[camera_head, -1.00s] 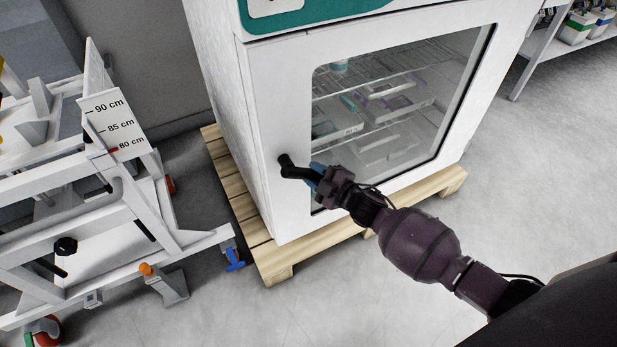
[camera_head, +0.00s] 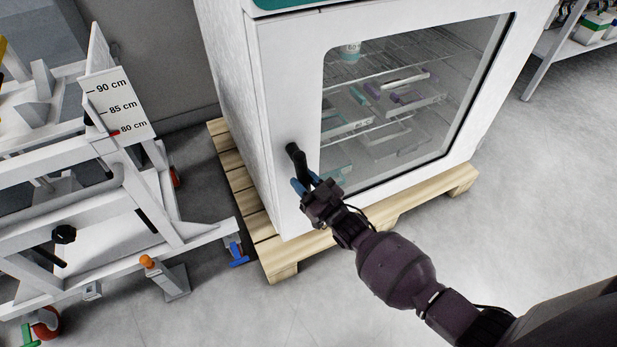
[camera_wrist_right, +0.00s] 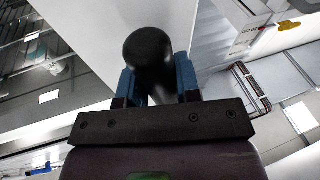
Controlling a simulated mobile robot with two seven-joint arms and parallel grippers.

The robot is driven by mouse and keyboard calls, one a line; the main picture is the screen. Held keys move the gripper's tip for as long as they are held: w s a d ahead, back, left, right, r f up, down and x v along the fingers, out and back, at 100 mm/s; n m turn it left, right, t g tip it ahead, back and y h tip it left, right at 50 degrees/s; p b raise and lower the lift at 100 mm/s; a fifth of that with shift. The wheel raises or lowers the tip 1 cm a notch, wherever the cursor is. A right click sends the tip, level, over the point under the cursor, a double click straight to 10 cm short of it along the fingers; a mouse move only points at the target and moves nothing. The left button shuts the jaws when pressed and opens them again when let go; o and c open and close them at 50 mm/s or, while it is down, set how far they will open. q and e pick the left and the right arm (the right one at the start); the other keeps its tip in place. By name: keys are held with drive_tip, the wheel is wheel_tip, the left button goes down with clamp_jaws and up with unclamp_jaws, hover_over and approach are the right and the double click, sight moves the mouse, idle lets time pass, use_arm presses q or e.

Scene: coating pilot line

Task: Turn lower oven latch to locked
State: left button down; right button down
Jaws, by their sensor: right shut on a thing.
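The lower oven latch (camera_head: 297,160) is a black lever on the left edge of the white oven door (camera_head: 285,110). It points downward and slightly right from its pivot. My right gripper (camera_head: 308,183) is at the lever's lower end, with its blue fingers on either side of it. In the right wrist view the blue fingers (camera_wrist_right: 158,85) are closed around the black latch, whose rounded end (camera_wrist_right: 148,48) shows between and beyond them. The oven door looks shut. My left gripper is not in view.
The oven stands on a wooden pallet (camera_head: 262,252). A white frame cart (camera_head: 110,195) with a height scale stands to the left. A shelf (camera_head: 570,45) is at the top right. The grey floor in front is open.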

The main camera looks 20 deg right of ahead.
drive_tip(key=shift+a+m, duration=0.4)
drive_tip(key=shift+m, duration=0.3)
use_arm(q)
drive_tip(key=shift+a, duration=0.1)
use_arm(e)
drive_tip(key=c, duration=0.8)
unclamp_jaws()
drive_tip(key=shift+a, duration=0.1)
drive_tip(key=shift+s+d+f, duration=0.1)
drive_tip(key=shift+s+d, duration=0.1)
drive_tip(key=shift+s, duration=0.3)
use_arm(q)
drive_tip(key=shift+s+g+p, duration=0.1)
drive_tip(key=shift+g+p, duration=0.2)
drive_tip(key=shift+p, duration=0.45)
use_arm(e)
drive_tip(key=v, duration=0.9)
drive_tip(key=shift+s+f, duration=0.2)
drive_tip(key=shift+s, duration=0.15)
